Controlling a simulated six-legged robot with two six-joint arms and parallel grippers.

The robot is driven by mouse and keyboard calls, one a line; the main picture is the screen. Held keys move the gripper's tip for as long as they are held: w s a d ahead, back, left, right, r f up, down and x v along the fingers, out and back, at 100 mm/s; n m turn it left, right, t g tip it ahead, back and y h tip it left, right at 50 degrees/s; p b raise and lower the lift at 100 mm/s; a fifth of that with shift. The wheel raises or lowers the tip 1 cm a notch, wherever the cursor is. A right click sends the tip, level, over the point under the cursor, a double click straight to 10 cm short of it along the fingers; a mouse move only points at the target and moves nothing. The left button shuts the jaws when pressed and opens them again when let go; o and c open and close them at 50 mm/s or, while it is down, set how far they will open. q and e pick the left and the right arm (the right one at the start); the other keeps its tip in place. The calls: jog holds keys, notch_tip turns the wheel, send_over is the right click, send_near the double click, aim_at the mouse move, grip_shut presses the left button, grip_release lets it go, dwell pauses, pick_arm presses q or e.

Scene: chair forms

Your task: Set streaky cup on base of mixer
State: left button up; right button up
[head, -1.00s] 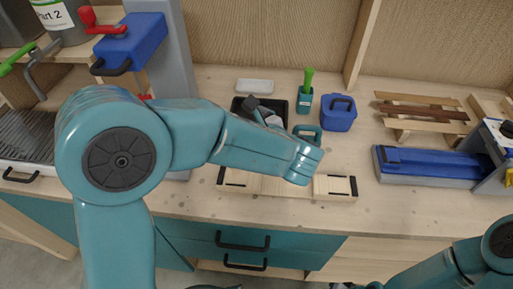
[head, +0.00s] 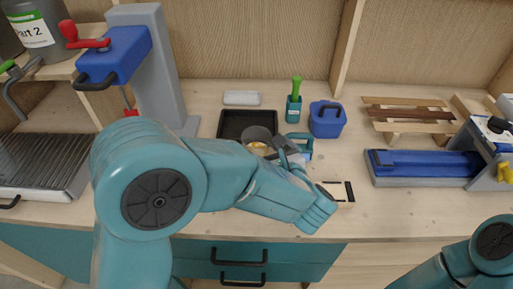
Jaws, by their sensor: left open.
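The cup (head: 257,136), dark grey with a golden, streaked inside, is at the right edge of a black tray (head: 235,122). The mixer has a grey column (head: 158,85), a blue head (head: 120,52) and a red lever. A bit of its grey base (head: 187,127) shows; my left arm hides the rest. My left gripper (head: 279,149) is open, just right of the cup. Its fingers overlap the cup's right side in the picture; I cannot tell whether they touch it. My right arm shows at the lower right, its gripper out of frame.
A blue and grey tool (head: 425,166) lies at right.

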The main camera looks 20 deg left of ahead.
aim_at(252, 132)
pick_arm(q)
jog(key=p+x, duration=0.2)
jog(key=x, duration=0.4)
jog(key=shift+w+a, duration=0.2)
jog(key=shift+r, duration=0.1)
jog(key=c, duration=0.8)
